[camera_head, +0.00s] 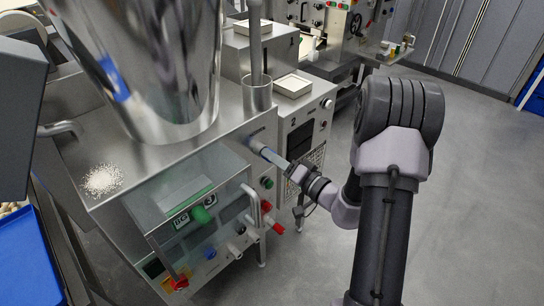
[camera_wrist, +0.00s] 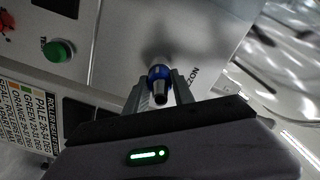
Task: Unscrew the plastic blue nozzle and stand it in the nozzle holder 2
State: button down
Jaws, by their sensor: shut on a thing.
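The blue nozzle (camera_wrist: 159,76) points out from the side of the steel machine in the wrist view, with a dark tip toward the camera. My gripper (camera_wrist: 161,92) is shut on it, one finger on each side. In the head view my gripper (camera_head: 286,166) reaches the machine's right side, and the nozzle (camera_head: 268,153) shows as a small bluish piece at the machine wall. The nozzle appears to be still at its outlet; the thread is hidden. I cannot make out nozzle holder 2 for certain.
The steel filling machine (camera_head: 150,165) has a large shiny hopper (camera_head: 165,60) on top and several knobs in front. White powder (camera_head: 102,180) lies on its top. A cabinet marked 2 (camera_head: 305,125) stands behind my gripper. The floor (camera_head: 480,180) at right is clear.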

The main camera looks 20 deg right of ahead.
jog(key=c, duration=1)
grip_release()
